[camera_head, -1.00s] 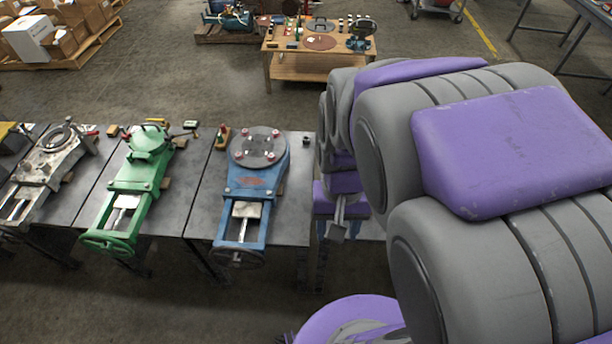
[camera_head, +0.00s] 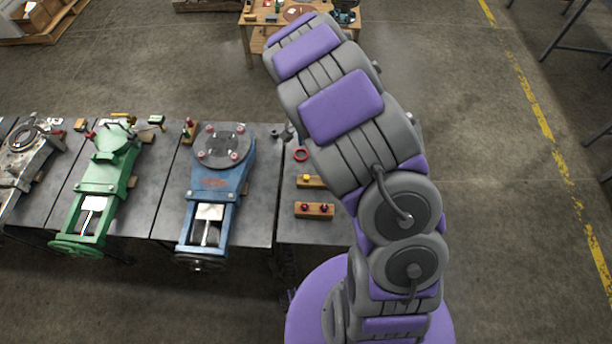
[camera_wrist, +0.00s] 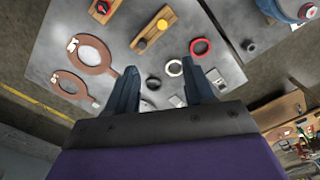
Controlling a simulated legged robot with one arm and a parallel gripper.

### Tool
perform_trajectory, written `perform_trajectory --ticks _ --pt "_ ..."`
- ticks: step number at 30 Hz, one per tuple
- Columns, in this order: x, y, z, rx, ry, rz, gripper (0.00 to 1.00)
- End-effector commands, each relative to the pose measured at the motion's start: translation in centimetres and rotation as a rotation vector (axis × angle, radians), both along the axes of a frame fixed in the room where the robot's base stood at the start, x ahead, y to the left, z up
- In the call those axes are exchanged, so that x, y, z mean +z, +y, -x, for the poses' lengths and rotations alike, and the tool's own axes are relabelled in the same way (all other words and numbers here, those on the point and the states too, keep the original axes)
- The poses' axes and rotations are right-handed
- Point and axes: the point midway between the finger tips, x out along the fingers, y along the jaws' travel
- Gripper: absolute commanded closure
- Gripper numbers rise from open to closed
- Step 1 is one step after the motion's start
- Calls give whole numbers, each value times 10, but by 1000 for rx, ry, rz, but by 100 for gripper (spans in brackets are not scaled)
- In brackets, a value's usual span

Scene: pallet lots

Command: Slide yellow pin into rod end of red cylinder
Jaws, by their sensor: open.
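A small yellow piece, which may be the head of the yellow pin (camera_wrist: 162,24), sits on a wooden block (camera_wrist: 153,30) in the wrist view. The block also shows in the head view (camera_head: 317,183), on the right-hand table. I cannot pick out the red cylinder with certainty. A red ring (camera_wrist: 201,47) and a second block with red knobs (camera_wrist: 102,8) lie on the same table. My gripper (camera_wrist: 160,66) is open and empty, its fingers pointing over the table, apart from the block. The arm hides the gripper in the head view.
A white ring (camera_wrist: 174,67), a dark ring (camera_wrist: 153,83) and two brown hand-mirror-shaped pieces (camera_wrist: 93,52) lie on the tabletop (camera_wrist: 58,30). Blue (camera_head: 214,180) and green (camera_head: 103,175) vises stand on tables to the left.

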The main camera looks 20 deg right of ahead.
Motion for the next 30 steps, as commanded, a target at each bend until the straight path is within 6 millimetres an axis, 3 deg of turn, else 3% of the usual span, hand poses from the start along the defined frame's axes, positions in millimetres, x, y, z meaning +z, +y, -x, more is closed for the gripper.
perform_trajectory --ticks 5,10,18,30 --pt "-22 8 -1 -5 3 2 47" --pt "-57 14 -1 -4 3 11 47" --pt "-107 6 -1 -4 3 3 47" --pt "-134 10 -1 -2 1 7 47"
